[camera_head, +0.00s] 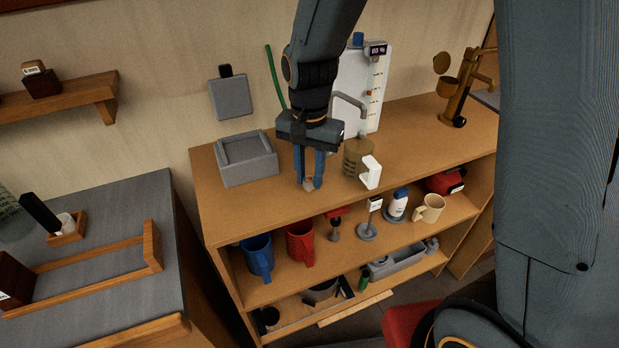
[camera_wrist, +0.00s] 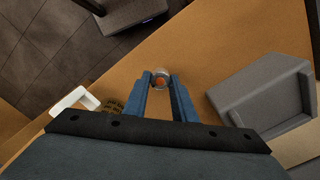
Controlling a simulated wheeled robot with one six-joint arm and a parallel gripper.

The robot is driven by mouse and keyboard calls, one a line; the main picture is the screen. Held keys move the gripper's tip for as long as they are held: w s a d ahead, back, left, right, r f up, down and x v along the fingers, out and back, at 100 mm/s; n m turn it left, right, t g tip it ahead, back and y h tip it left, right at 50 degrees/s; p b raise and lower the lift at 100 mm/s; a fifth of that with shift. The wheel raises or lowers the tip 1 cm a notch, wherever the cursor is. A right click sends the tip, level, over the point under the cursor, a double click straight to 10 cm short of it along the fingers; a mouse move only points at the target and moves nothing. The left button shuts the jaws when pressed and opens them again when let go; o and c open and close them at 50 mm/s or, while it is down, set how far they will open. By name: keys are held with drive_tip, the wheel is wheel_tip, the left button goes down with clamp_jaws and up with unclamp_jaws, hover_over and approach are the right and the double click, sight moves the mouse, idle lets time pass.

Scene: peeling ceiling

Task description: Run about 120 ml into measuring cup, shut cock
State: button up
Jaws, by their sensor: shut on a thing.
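A white panel (camera_head: 376,75) with a scale, a blue top piece and a dark label stands at the back of the wooden counter. A grey curved spout (camera_head: 349,98) comes out in front of it. Below the spout stands a tan, marked cup (camera_head: 356,158) with a white handle (camera_head: 371,172); the handle also shows in the wrist view (camera_wrist: 75,100). My gripper (camera_head: 309,184) points down left of the cup, apart from it. It is shut on a small round grey piece with an orange centre (camera_wrist: 160,82). I cannot tell whether this is the cock. The cup's contents are not visible.
A grey open box (camera_head: 268,172) stands left of my gripper. A brown wooden stand (camera_head: 460,95) is at the right. The shelf below holds a blue mug (camera_head: 258,262), a red mug (camera_head: 300,246) and a cream mug (camera_head: 431,208). The counter's front strip is clear.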

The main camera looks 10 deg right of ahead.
drive_tip(key=n+p, duration=0.1)
drive_tip(key=n, duration=0.1)
drive_tip(key=shift+n, duration=1.3)
drive_tip(key=n+p, duration=0.1)
drive_tip(key=n, duration=0.1)
drive_tip(key=shift+n, duration=0.3)
drive_tip(key=shift+p, duration=0.3)
idle(1.5)
